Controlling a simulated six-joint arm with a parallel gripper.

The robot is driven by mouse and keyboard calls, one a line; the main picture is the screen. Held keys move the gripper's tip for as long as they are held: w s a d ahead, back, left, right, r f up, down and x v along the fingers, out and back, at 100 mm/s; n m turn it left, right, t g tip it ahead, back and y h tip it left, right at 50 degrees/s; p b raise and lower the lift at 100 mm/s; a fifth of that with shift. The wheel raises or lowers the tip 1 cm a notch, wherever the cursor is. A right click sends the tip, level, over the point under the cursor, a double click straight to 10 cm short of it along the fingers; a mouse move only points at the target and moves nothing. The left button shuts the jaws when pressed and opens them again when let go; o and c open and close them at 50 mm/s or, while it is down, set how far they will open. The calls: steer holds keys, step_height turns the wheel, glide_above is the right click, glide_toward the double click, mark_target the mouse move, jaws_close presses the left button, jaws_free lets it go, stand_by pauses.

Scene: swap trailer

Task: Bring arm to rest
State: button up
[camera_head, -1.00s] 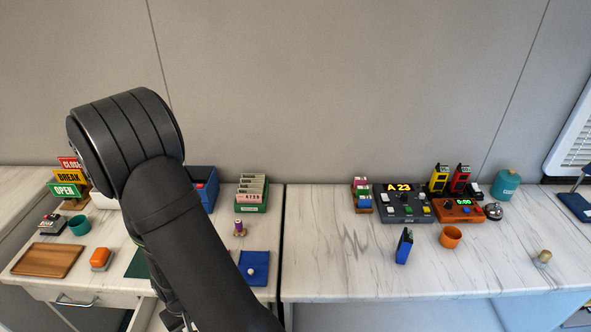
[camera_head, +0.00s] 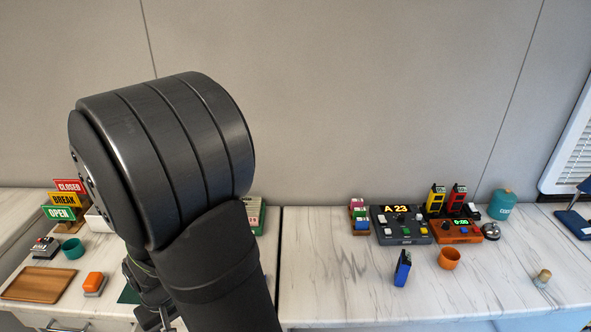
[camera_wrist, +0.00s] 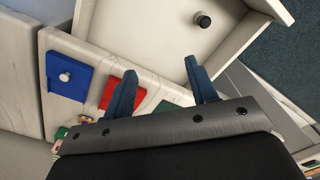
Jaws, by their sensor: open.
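My gripper (camera_wrist: 160,67) is open in the wrist view, with two blue fingers apart and nothing between them. It hangs over the front edge of the left table, by an open pale drawer (camera_wrist: 165,38). A small dark round object (camera_wrist: 203,20) lies in the drawer. Beside the fingers are a blue pad (camera_wrist: 67,86) with a white knob or ball, a red pad (camera_wrist: 135,98) and a green pad partly hidden by the gripper. In the head view my dark arm fills the left middle and hides much of the left table.
The left table holds CLOSED, BREAK and OPEN signs (camera_head: 64,200), a teal cup (camera_head: 72,248), a wooden tray (camera_head: 38,284) and an orange-topped block (camera_head: 94,283). The right table holds a grey console (camera_head: 399,224), a blue device (camera_head: 402,268) and an orange cup (camera_head: 449,258).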

steer(key=shift+r, duration=1.55)
steer(key=shift+o, duration=0.2)
steer(key=o, duration=1)
steer(key=s+a+f+n+t+h, duration=0.2)
steer(key=s+a+f+n+h, duration=0.2)
steer(key=s+f+n, duration=0.45)
steer(key=s+a+f+n+t+h, duration=0.35)
steer(key=s+a+f, duration=0.2)
steer(key=s, duration=0.55)
steer(key=s+d+f+n+t+y, duration=0.3)
steer(key=s+f+n+t+y, duration=0.1)
steer(key=s+f+n+t, duration=0.35)
steer(key=s+d+f+n+t+y, duration=0.3)
steer(key=s+f+n+t+y, duration=0.15)
steer(key=s+f+n, duration=0.45)
steer(key=w+r+m+h, duration=0.1)
steer(key=w+r, duration=0.1)
steer(key=w, duration=0.6)
steer(key=shift+w, duration=0.25)
steer(key=shift+r+m+t, duration=0.1)
steer(key=shift+m+t, duration=0.15)
